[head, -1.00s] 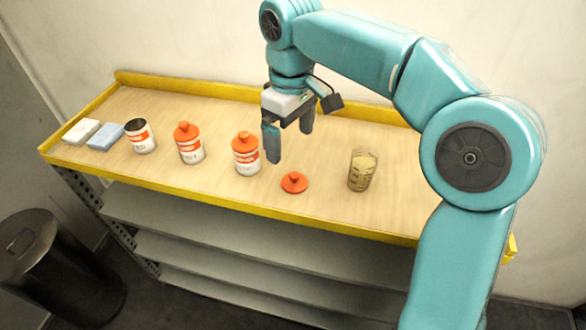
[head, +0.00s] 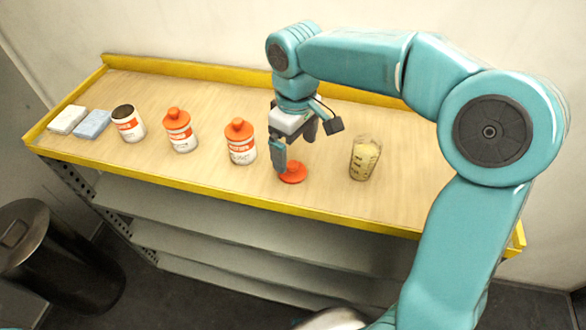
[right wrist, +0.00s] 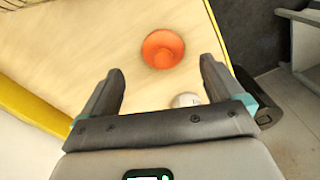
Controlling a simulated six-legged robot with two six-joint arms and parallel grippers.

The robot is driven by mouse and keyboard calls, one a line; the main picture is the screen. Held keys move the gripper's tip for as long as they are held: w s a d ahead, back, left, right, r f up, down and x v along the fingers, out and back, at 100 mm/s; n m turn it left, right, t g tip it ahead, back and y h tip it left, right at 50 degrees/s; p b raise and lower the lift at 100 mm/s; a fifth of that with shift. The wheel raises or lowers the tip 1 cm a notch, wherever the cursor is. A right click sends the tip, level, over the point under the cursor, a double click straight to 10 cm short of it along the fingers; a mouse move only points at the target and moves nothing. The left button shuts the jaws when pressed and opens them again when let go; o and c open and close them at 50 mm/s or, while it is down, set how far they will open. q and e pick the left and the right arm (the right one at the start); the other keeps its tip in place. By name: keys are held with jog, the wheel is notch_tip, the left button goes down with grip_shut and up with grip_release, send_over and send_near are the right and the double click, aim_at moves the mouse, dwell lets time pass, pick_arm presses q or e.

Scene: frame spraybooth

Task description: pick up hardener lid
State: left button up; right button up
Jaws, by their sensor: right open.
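The hardener lid, a loose orange lid with a small knob (head: 292,175), lies on the wooden bench top near its front edge. My right gripper (head: 296,156) is open and empty, pointing down just above and behind the lid. Its near finger overlaps the lid's edge in the head view; whether they touch I cannot tell. In the right wrist view, an orange round shape (right wrist: 162,49), apparently the lid, shows between and beyond the two spread fingers (right wrist: 158,80). My left gripper is not in view.
Left of the gripper stand two orange-topped cans (head: 240,148) (head: 180,136) and an open can (head: 128,128), then blue (head: 92,125) and white (head: 67,120) blocks. A cup (head: 364,160) stands to the right. A yellow rim (head: 180,185) edges the bench. A black bin (head: 60,260) stands lower left.

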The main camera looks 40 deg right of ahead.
aim_at(293, 163)
jog(key=f, duration=0.4)
jog(key=shift+w+a+f, duration=0.15)
jog(key=shift+a+f, duration=0.2)
jog(key=shift+f, duration=0.05)
jog(key=shift+d+f, duration=0.15)
jog(key=shift+f, duration=0.15)
jog(key=c, duration=1.1)
